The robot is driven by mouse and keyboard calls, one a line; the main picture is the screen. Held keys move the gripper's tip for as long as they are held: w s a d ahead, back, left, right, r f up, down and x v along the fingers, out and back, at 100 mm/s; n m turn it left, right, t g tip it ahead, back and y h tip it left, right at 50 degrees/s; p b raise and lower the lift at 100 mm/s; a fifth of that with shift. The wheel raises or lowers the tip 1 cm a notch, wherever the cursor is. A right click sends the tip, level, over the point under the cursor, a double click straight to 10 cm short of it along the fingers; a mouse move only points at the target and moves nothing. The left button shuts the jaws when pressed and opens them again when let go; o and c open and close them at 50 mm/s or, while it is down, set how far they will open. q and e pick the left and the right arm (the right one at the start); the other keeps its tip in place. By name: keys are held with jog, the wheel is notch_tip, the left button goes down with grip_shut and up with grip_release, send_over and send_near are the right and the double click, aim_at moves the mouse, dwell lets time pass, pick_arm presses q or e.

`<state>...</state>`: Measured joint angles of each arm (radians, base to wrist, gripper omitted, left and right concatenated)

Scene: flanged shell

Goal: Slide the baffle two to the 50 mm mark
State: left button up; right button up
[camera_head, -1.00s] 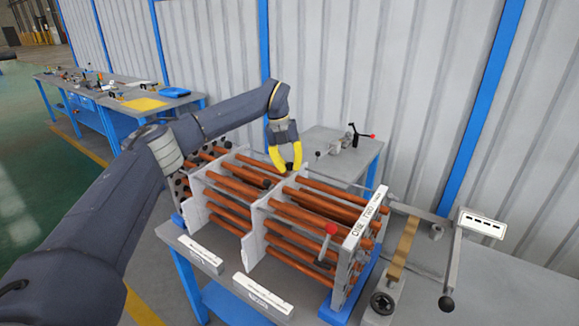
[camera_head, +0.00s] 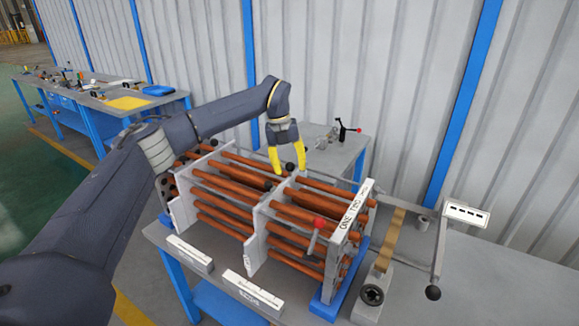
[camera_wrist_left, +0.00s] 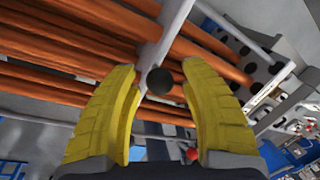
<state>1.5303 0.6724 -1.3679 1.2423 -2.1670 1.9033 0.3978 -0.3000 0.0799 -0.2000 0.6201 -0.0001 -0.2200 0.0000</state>
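The tube bundle of copper-coloured tubes (camera_head: 228,188) passes through upright pale baffle plates. One baffle (camera_head: 183,205) stands toward the left and another baffle (camera_head: 254,238) around the middle; I cannot read which is two. My left gripper (camera_head: 287,171) has yellow fingers, open and pointing down over the top of the middle baffle. A black ball knob (camera_head: 289,167) shows by the fingertips. In the left wrist view a black knob (camera_wrist_left: 159,81) appears between the spread fingers, with no clear contact. My right gripper is out of view.
Two white scale bars (camera_head: 190,254) (camera_head: 252,292) lie along the bench front; their marks are unreadable. A red-knobbed lever (camera_head: 318,224) stands near the labelled end plate (camera_head: 354,215). A jointed rod frame (camera_head: 438,240) is at right.

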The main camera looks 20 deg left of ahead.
pick_arm(q)
jog(key=shift+o, duration=0.3)
jog(key=shift+r, duration=0.15)
notch_tip(320, 180, up, 12)
jog(key=s+a, duration=0.1)
jog(key=a, duration=0.1)
jog(key=shift+f, duration=0.2)
jog(key=shift+f, duration=0.1)
dwell(0.4)
